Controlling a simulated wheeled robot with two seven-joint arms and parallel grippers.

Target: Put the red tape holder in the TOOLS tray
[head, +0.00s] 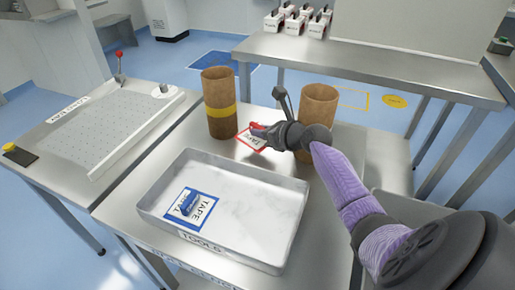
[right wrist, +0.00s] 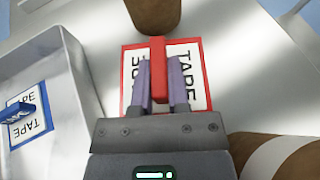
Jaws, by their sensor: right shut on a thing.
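The red tape holder, a red-edged card lettered TAPE with a red upright grip, is at the table's middle in the head view (head: 252,139); it also shows in the right wrist view (right wrist: 133,62). My right gripper (head: 257,130) is shut on the red grip, a purple finger on each side (right wrist: 158,80). I cannot tell whether the holder touches the table. The TOOLS tray (head: 290,222) stands nearer and to the left; its wall shows in the right wrist view (right wrist: 82,75). A blue tape holder (head: 190,207) lies inside at its left. My left gripper is not in view.
A brown roll with a yellow band (head: 220,117) stands just left of the red holder. Another brown roll (head: 318,105) stands behind my right wrist. The tray's right half is bare. A board with a red-knobbed lever (head: 119,65) is on the left table.

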